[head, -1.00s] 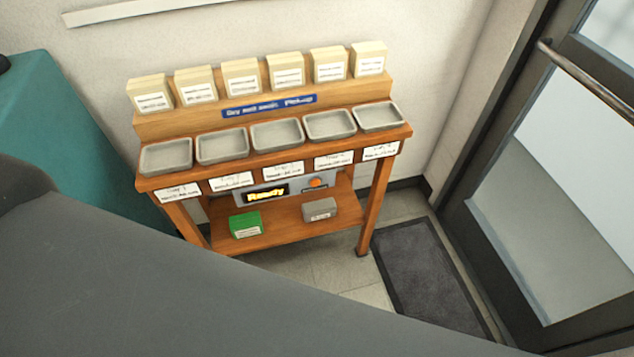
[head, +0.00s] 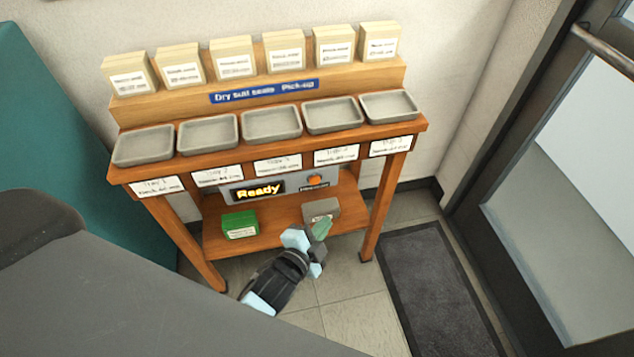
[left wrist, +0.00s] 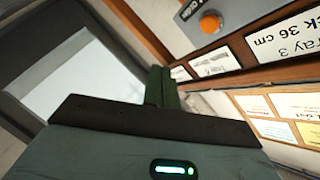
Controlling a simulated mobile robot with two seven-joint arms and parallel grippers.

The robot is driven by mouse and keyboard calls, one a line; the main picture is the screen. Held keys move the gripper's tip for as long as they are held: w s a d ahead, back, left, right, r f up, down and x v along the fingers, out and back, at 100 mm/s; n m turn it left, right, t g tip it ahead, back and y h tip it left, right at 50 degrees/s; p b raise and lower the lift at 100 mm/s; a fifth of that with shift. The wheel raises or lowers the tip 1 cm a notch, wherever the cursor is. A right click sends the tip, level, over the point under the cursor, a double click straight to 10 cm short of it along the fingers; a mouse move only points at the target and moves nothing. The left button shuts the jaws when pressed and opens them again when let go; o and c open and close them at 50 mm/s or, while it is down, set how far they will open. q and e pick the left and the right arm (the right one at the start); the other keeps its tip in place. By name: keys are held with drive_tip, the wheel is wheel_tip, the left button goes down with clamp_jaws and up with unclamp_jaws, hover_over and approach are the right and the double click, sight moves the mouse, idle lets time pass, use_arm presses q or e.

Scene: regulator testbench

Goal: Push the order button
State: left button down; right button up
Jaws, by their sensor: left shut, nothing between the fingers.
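The order button is an orange round button (head: 314,180) on the grey panel (head: 232,196) under the front edge of the wooden table, right of a lit "Ready" display (head: 260,190). It also shows in the left wrist view (left wrist: 210,22), near the top, right of my fingers. My left gripper (head: 322,228) is below and in front of the button, apart from it, over the lower shelf's right part. Its fingers (left wrist: 162,87) are shut together with nothing between them. My right gripper is not in view.
The table (head: 270,158) carries several grey trays and labelled boxes. A green box (head: 240,224) and a grey box (head: 318,210) sit on its lower shelf. A dark mat (head: 435,285) lies before a glass door at right. A teal-covered surface (head: 60,130) is at left.

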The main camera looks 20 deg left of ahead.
sight(315, 180)
use_arm(q)
drive_tip(key=shift+w+r, duration=0.1)
drive_tip(key=shift+r, duration=0.05)
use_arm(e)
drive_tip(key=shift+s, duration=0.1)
use_arm(q)
drive_tip(key=shift+w, duration=0.1)
drive_tip(key=w+a+b, duration=0.1)
drive_tip(key=w+a, duration=0.3)
drive_tip(key=w, duration=0.3)
drive_tip(key=shift+a, duration=0.4)
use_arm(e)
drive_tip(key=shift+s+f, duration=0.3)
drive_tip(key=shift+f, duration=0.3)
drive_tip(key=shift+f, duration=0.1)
use_arm(q)
drive_tip(key=shift+w+a, duration=0.1)
drive_tip(key=shift+w, duration=0.1)
idle(1.1)
drive_tip(key=shift+w+a, duration=0.15)
drive_tip(key=shift+w, duration=0.05)
